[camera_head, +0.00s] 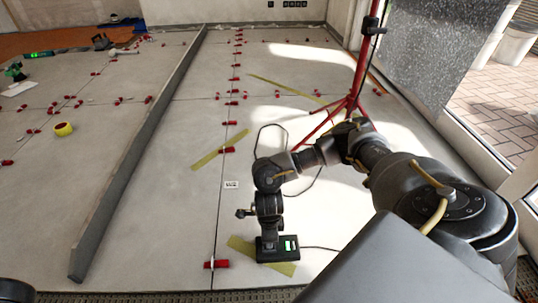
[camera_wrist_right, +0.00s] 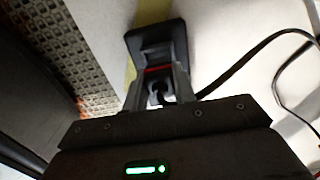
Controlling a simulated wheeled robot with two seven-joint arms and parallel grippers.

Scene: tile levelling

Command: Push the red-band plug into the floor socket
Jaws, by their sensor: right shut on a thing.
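In the right wrist view, my right gripper (camera_wrist_right: 160,82) is shut on the red-band plug (camera_wrist_right: 158,71), with a finger on each side. The plug's red band shows as a thin line between the fingers, and a black cable runs off to the right. Just beyond lies the black floor socket (camera_wrist_right: 142,43), a rectangular plate on the floor. The plug is lined up at the socket's near side; I cannot tell how deep it sits. In the head view my right gripper's body (camera_head: 278,249) is low over the floor and hides plug and socket.
Yellow tape (camera_head: 284,267) lies under the socket area. A black cable (camera_head: 322,248) trails right. A red tile clip (camera_head: 215,264) is close on the left. A long grey straightedge (camera_head: 140,150) and a red tripod (camera_head: 347,103) stand farther off. A floor grating (camera_wrist_right: 88,62) borders the left.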

